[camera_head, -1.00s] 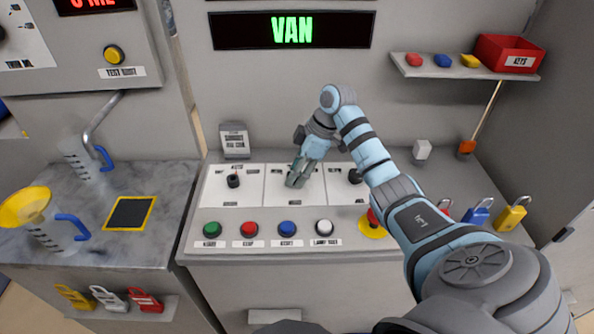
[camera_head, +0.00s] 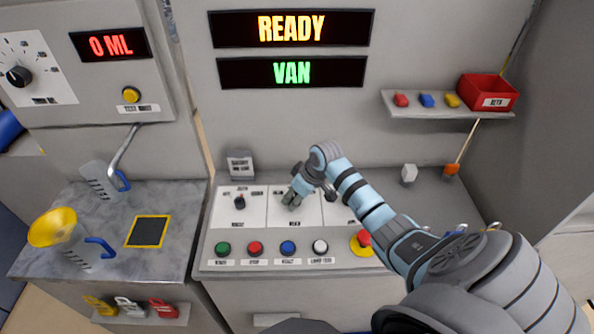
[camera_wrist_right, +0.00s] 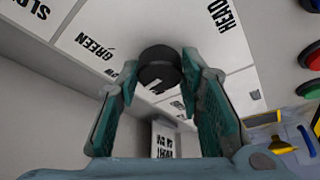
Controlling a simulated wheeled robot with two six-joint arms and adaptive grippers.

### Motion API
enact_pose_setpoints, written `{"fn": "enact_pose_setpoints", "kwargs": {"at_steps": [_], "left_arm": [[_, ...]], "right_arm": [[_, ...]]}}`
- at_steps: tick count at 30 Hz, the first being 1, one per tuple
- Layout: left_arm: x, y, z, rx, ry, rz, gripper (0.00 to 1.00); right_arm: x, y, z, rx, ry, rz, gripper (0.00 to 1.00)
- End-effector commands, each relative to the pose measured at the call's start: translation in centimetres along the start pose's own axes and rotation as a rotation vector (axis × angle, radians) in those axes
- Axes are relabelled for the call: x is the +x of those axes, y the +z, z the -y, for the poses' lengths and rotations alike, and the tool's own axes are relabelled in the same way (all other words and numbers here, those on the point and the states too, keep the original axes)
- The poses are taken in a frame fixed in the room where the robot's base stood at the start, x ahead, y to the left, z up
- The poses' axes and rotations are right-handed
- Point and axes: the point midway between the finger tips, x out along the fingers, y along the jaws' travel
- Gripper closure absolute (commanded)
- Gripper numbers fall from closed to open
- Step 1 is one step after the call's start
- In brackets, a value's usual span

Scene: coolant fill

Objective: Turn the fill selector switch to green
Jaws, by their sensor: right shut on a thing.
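My right gripper (camera_head: 292,201) is down at the middle white panel (camera_head: 309,210) of the sloped console. In the right wrist view my right gripper (camera_wrist_right: 160,72) is shut on a black round knob (camera_wrist_right: 158,68), with one finger on each side. The label GREEN (camera_wrist_right: 94,45) is printed on the white panel beside the knob. In the head view the knob is hidden behind my fingers, and I cannot read which way it points. My left gripper is not in view.
A black knob (camera_head: 239,202) stands on the left panel. Green, red, blue and white buttons line the front edge, with a red emergency button (camera_head: 364,238) beside my right arm. Displays read READY (camera_head: 291,28) and VAN (camera_head: 291,72). A scale pad (camera_head: 149,231) lies at left.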

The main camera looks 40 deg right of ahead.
Motion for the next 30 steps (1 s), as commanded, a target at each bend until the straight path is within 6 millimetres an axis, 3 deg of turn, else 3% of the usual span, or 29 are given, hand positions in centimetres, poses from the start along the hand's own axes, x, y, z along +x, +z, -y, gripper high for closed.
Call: {"fn": "enact_pose_setpoints", "kwargs": {"at_steps": [4,21,30], "left_arm": [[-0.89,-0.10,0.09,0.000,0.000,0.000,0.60],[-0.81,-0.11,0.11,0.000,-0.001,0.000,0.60],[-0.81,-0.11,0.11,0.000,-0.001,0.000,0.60]], "right_arm": [[-0.02,0.12,0.23,0.124,0.048,0.005,0.94],[0.23,0.00,0.40,0.608,0.250,0.003,0.94],[0.23,-0.06,0.44,0.777,0.321,0.003,0.94]]}}
